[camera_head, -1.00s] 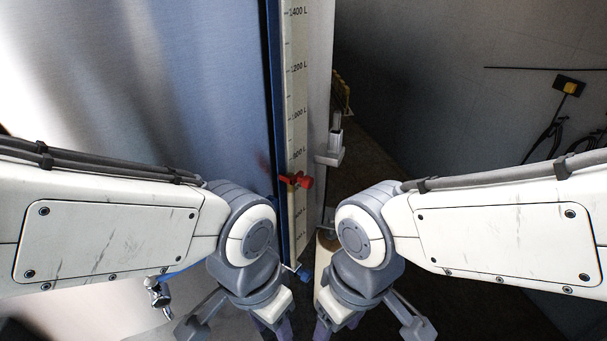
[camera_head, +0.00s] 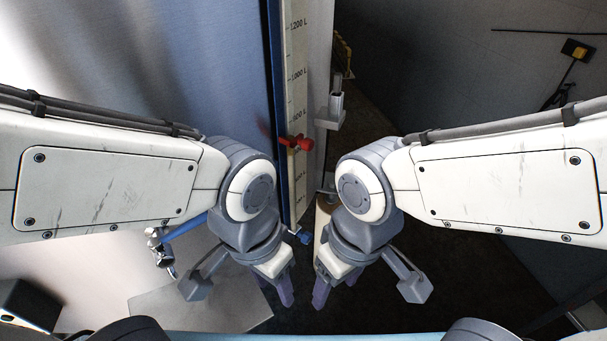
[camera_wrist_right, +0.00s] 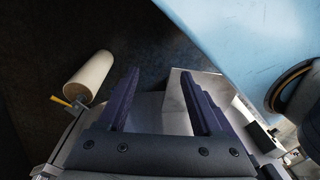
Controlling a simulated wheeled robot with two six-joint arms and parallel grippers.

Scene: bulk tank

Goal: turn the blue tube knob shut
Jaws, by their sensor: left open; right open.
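A blue knob (camera_head: 304,237) sits low at the foot of the blue tube (camera_head: 273,90), beside the litre scale (camera_head: 298,75), in the head view. It shows small between my two wrists. My left gripper (camera_head: 287,299) is open and empty, below and slightly left of the knob, apart from it. My right gripper (camera_head: 320,300) is open and empty, below and slightly right of the knob. In the right wrist view its two fingers (camera_wrist_right: 165,92) are spread with nothing between them. The knob cannot be made out in that view.
A red clamp (camera_head: 296,143) sits higher on the scale. The steel tank wall (camera_head: 190,70) fills the left. A metal valve (camera_head: 160,250) is at lower left. The dark floor at right is open.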

